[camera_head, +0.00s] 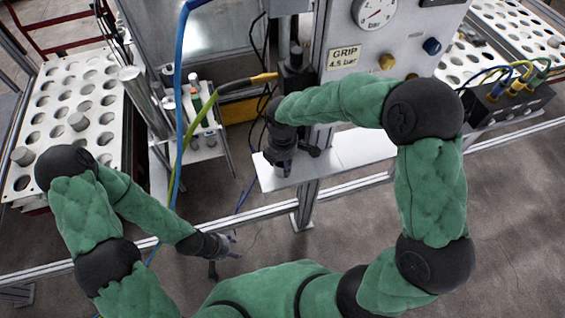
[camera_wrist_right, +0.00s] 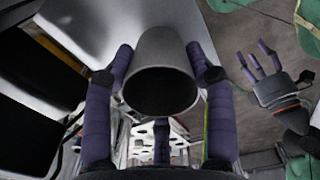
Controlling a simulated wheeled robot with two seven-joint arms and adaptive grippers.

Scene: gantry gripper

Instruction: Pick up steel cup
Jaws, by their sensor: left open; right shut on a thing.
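The steel cup (camera_wrist_right: 165,47) is grey with a dark round opening. In the right wrist view its opening faces the camera, and it sits between the purple fingers of my right gripper (camera_wrist_right: 160,62), which are shut on its sides. In the head view my right gripper (camera_head: 283,163) is over the small metal shelf (camera_head: 350,151), and the gripper and arm hide the cup there. I cannot tell whether the cup touches the shelf. My left gripper (camera_head: 232,246) is open and empty, low in front of the frame rail. It also shows in the right wrist view (camera_wrist_right: 262,62).
A white tray with round holes (camera_head: 110,137) stands at the left, with two grey cylinders in it. A panel with a gauge (camera_head: 374,12) and knobs rises behind the shelf. Blue and green hoses (camera_head: 180,130) hang near my left arm.

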